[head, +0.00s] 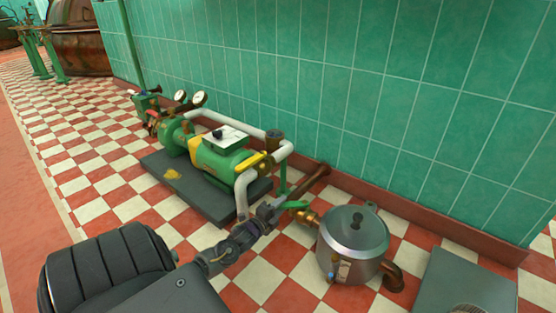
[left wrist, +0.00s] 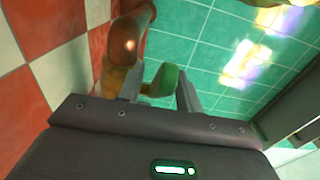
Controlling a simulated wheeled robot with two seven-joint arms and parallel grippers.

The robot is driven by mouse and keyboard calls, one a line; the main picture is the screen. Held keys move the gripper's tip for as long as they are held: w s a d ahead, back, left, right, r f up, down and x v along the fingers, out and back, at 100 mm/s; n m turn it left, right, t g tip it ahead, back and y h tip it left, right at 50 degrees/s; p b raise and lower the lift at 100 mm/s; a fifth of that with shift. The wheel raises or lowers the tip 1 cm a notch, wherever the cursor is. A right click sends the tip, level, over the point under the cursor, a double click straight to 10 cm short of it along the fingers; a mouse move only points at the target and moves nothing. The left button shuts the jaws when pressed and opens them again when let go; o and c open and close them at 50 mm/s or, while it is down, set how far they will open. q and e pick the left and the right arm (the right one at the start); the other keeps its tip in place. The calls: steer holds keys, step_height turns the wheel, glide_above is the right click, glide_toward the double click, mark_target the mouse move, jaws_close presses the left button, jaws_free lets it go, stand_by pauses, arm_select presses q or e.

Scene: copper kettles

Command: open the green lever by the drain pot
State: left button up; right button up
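The drain pot (head: 352,240) is a steel pot with a lid and black knob, standing on the floor at the lower right. The green lever (head: 295,205) sits on a brass valve (head: 308,217) at the pot's left side. My left gripper (head: 277,204) reaches in from the lower left, with its fingertips just left of the lever. In the left wrist view, the gripper (left wrist: 160,92) has its two fingers apart, with the green lever (left wrist: 168,78) showing in the gap. I cannot tell whether a finger touches it. My right gripper is not in view.
A brown pipe (head: 312,180) runs behind the lever to the tiled wall (head: 400,90). A grey-green block (head: 465,285) lies right of the pot.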

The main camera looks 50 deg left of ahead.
arm_select(q)
steer(key=shift+w+d, duration=0.1)
steer(key=shift+s+r+p, duration=0.1)
steer(key=shift+s+p, duration=0.3)
steer(key=s+d+p, duration=0.1)
steer(key=s+p, duration=0.4)
steer(key=s, duration=0.5)
steer(key=shift+d, duration=0.25)
